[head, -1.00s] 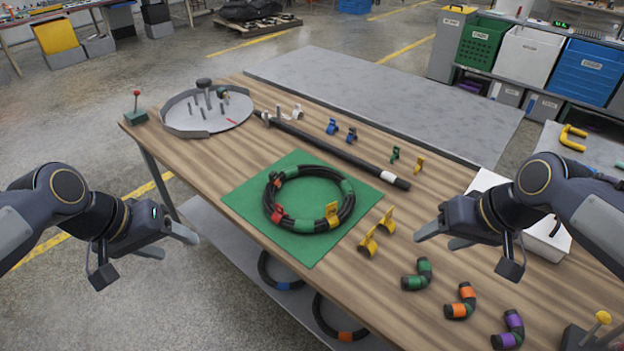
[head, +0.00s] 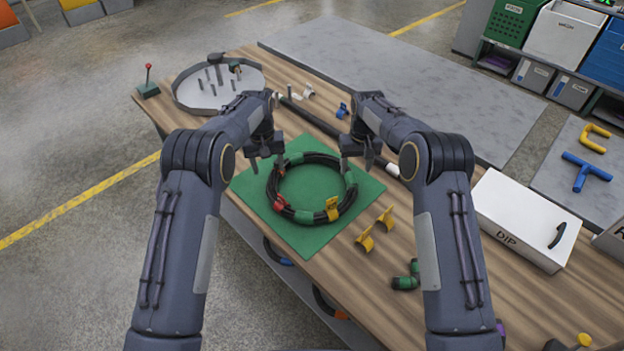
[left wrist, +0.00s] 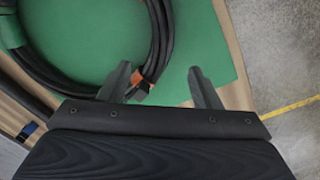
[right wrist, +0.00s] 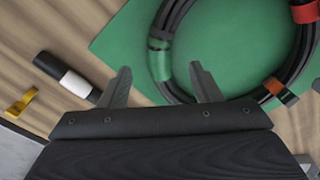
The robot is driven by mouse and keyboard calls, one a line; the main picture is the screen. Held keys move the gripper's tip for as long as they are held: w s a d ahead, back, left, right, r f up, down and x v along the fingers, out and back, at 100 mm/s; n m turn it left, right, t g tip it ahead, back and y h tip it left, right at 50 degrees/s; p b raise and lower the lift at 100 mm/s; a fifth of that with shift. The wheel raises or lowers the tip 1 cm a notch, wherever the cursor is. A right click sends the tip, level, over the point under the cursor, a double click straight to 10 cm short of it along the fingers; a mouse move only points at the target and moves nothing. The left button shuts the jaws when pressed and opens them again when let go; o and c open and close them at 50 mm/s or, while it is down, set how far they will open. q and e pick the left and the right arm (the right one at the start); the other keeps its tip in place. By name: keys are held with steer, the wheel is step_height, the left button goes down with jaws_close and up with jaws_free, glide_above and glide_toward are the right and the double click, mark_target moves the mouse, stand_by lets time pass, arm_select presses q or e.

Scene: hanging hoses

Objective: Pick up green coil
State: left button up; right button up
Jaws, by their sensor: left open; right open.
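The green coil is a black hose ring with green bands (head: 306,216), lying flat on a green mat (head: 262,222) on the table. It also carries red, orange and yellow pieces. My left gripper (head: 266,166) is open above the coil's far left side; in the left wrist view the coil's edge with an orange clip (left wrist: 138,80) shows between and beyond the fingers (left wrist: 158,82). My right gripper (head: 357,168) is open above the coil's far right side. In the right wrist view a green band (right wrist: 159,60) lies ahead of the fingers (right wrist: 161,88). Neither gripper visibly touches the coil.
A round grey tray with pegs (head: 182,104) stands at the far left. A black rod with a white band (right wrist: 75,82) lies behind the mat. Yellow clips (head: 366,240) and a white DIP box (head: 520,222) are to the right. Other coils hang below the table.

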mark_target(272, 182)
arm_select(q)
steer(key=shift+f, duration=0.1)
arm_select(e)
steer(key=shift+f, duration=0.1)
arm_select(q)
steer(key=shift+d+f, duration=0.15)
steer(key=shift+f, duration=3.75)
arm_select(e)
steer(key=shift+a+f, duration=0.1)
steer(key=shift+f, duration=3.75)
arm_select(q)
jaws_close()
arm_select(e)
jaws_close()
arm_select(q)
steer(key=shift+r, duration=0.1)
